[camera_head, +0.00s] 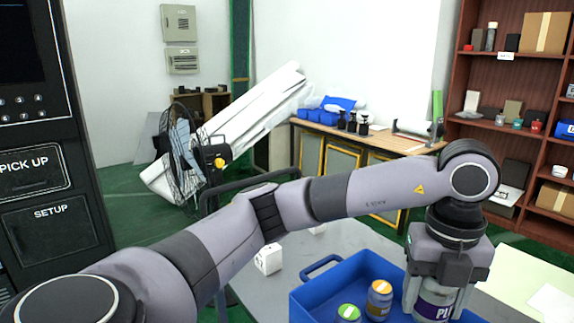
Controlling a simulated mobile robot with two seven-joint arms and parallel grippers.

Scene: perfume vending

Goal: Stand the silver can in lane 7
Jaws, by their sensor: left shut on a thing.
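My left gripper (440,285) reaches across from the left and points down over the right part of a blue tray (345,277). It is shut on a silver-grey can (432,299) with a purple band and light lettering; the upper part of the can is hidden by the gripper. The can is about upright, and I cannot tell whether its base touches the tray. Lane 7 cannot be made out. My right gripper is out of view.
In the tray are a green-topped jar (348,312) and a yellow-brown jar (379,300). A white block (268,260) stands on the grey table (258,290), left of the tray. A black machine (45,150) with PICK UP and SETUP panels stands at the left. Shelves (515,75) stand behind right.

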